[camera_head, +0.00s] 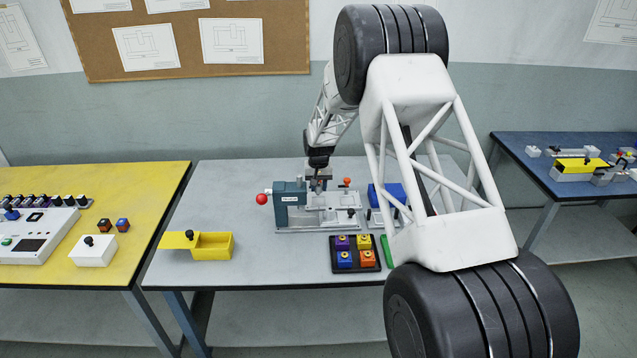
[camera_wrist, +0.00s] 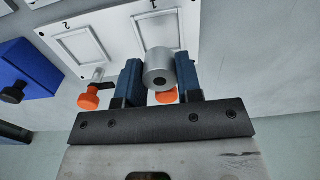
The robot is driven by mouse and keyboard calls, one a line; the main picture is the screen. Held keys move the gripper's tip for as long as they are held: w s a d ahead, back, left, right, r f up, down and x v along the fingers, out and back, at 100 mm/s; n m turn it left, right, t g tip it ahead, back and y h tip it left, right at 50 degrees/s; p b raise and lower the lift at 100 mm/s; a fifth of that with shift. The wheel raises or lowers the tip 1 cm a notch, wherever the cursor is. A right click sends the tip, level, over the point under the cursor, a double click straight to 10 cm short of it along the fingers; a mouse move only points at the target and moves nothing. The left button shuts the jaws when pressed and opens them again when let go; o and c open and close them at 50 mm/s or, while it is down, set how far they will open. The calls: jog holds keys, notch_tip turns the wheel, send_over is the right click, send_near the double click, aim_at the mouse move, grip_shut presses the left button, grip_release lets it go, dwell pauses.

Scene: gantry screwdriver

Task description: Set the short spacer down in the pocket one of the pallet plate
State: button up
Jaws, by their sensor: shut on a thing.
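My gripper (camera_wrist: 160,82) is shut on the short spacer (camera_wrist: 160,67), a grey metal cylinder with a dark hole in its end, held between two blue fingers. The white pallet plate (camera_wrist: 120,45) lies beyond the fingers in the wrist view, with framed pockets marked 1 and 2. Pocket one (camera_wrist: 156,30) looks empty, and the spacer overlaps its near edge in the picture. The gap between spacer and plate cannot be judged. In the head view my gripper (camera_head: 318,184) is over the pallet plate (camera_head: 335,201) area, and the spacer is too small to make out.
A teal fixture (camera_head: 290,204) with a red ball knob stands left of the plate. Orange knobs (camera_wrist: 88,97) sit by the plate's edge. A blue block (camera_head: 388,194) is on the right. A black tray (camera_head: 333,262) of coloured blocks and a yellow bin (camera_head: 213,246) are nearer the front.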

aim_at(319, 192)
jog(key=shift+f, duration=1.6)
jog(key=shift+f, duration=0.7)
dwell(1.5)
jog(key=o, duration=1.2)
jog(key=shift+r, duration=0.15)
jog(key=shift+r, duration=3.85)
jog(key=shift+r, duration=0.1)
